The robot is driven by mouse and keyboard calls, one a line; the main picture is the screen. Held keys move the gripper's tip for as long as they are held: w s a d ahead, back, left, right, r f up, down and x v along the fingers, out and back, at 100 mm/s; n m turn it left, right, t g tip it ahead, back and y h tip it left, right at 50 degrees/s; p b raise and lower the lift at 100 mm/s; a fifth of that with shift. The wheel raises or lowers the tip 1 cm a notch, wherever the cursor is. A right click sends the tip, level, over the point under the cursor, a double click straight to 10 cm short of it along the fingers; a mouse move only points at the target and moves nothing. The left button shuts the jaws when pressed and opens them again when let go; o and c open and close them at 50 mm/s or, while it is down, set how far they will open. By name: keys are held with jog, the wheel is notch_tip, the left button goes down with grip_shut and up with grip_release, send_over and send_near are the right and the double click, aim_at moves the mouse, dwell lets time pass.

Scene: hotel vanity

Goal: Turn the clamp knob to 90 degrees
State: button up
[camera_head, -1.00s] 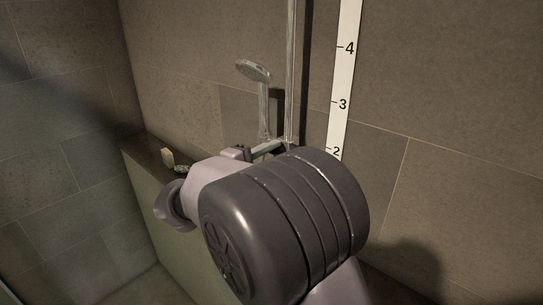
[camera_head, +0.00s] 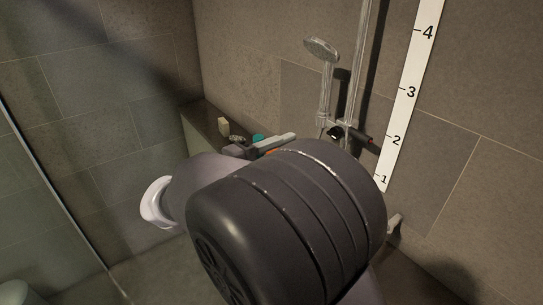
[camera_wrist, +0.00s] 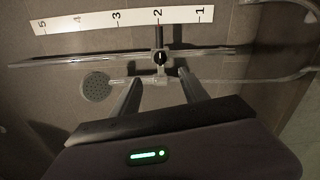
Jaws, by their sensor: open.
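The clamp knob (camera_wrist: 160,58) is small and black with a pale mark, on a clamp around the shower rail. In the wrist view it sits just beyond the gap between my fingertips. In the head view the knob (camera_head: 336,132) shows at the rail's lower end, behind my arm. My gripper (camera_wrist: 160,77) is open, with one finger on each side below the knob; nothing is between the fingers but the hand-shower holder behind. I see no clear contact with the knob.
The chrome rail (camera_wrist: 90,57) carries a hand shower (camera_wrist: 96,86). A white numbered scale (camera_wrist: 135,17) is on the tiled wall; a dark pointer (camera_wrist: 159,35) from the clamp meets it near 2.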

jog(key=v, duration=0.4)
jog(key=shift+a, duration=0.1)
